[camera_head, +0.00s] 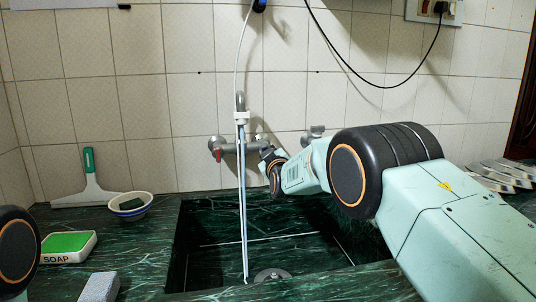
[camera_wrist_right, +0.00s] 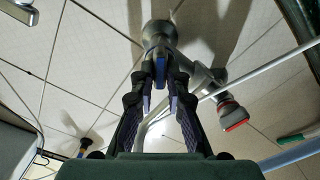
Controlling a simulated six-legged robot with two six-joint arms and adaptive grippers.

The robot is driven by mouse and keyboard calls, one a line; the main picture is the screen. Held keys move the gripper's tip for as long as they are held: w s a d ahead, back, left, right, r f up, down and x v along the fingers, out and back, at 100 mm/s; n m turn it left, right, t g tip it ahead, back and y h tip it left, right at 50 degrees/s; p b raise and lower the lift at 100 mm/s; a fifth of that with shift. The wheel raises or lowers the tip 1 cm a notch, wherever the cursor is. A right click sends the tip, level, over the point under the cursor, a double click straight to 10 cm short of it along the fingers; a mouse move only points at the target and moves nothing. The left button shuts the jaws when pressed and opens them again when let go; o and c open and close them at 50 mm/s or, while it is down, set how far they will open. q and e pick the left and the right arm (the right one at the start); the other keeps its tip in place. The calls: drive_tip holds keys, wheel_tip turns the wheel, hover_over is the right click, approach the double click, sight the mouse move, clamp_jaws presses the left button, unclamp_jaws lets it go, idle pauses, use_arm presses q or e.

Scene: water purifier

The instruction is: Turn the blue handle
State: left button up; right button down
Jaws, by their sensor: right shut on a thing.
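The blue handle (camera_wrist_right: 158,55) shows in the right wrist view on the metal tap body, with my right gripper (camera_wrist_right: 160,80) reaching up to it. The two dark fingers are closed together on the handle, one on each side. In the head view my right gripper (camera_head: 265,153) is at the wall tap behind the sink, and the blue handle is hidden there behind the gripper. The tap's red handle (camera_head: 217,155) is to the left in the head view and also shows in the right wrist view (camera_wrist_right: 233,117). My left gripper is out of view.
A thin white hose (camera_head: 242,190) hangs from the spout into the dark green sink (camera_head: 300,245). A bowl (camera_head: 130,206), squeegee (camera_head: 88,180) and soap box (camera_head: 67,247) are on the left counter. A black cable (camera_head: 370,84) hangs on the tiled wall.

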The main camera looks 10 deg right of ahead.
drive_tip(key=shift+m, duration=0.3)
drive_tip(key=shift+m+p, duration=0.5)
drive_tip(key=shift+m, duration=2.7)
drive_tip(key=c, duration=1.3)
unclamp_jaws()
drive_tip(key=shift+c, duration=0.2)
drive_tip(key=shift+s, duration=0.15)
